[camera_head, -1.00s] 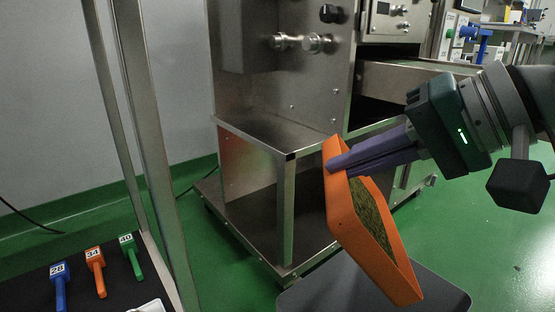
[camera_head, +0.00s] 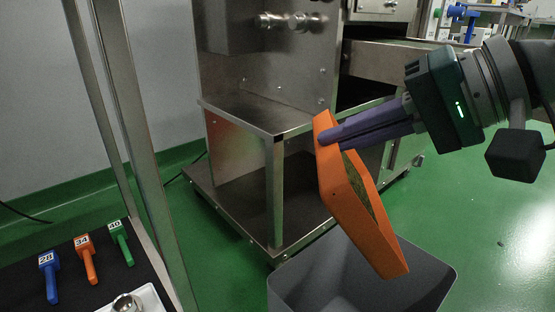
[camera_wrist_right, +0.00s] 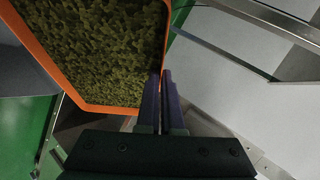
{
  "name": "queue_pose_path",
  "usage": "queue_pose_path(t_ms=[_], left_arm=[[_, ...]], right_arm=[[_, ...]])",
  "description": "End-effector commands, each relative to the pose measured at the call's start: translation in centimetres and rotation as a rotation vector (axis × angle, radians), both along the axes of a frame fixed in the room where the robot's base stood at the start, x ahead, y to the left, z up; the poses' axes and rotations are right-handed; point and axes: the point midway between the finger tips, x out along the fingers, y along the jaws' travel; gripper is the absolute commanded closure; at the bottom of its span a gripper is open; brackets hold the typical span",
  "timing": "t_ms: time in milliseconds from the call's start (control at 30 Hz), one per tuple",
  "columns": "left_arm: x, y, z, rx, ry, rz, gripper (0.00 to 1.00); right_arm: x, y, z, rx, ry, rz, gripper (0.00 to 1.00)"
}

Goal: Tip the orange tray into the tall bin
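The orange tray (camera_head: 355,210) hangs steeply tilted in the head view, its lower end over the dark grey bin (camera_head: 315,275). My right gripper (camera_head: 325,137) is shut on the tray's upper wall. In the right wrist view the tray (camera_wrist_right: 166,30) shows green-brown leaf material (camera_wrist_right: 95,50) spread inside it, and my right gripper's fingers (camera_wrist_right: 165,85) pinch its edge. In the head view only a sliver of the leaf shows. The bin's mouth is partly hidden behind the tray. My left gripper is not in view.
A steel machine (camera_head: 275,75) with a low shelf frame stands behind the tray. At the lower left, a black surface (camera_head: 95,275) holds blue, orange and green numbered tools and a white tray with a metal part. Green floor lies open to the right.

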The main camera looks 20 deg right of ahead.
Motion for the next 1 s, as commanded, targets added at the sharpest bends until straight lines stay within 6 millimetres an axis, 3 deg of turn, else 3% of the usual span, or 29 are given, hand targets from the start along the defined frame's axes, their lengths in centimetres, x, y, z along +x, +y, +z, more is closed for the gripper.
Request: queue_pose_path(t_ms=[467, 1000], left_arm=[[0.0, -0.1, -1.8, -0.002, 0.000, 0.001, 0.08], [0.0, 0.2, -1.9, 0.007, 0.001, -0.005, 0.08]], right_arm=[[-0.4, -1.2, 0.8, 0.110, -0.050, 0.000, 1.00], [-0.4, -1.3, 1.2, 0.126, -0.058, 0.000, 1.00]])
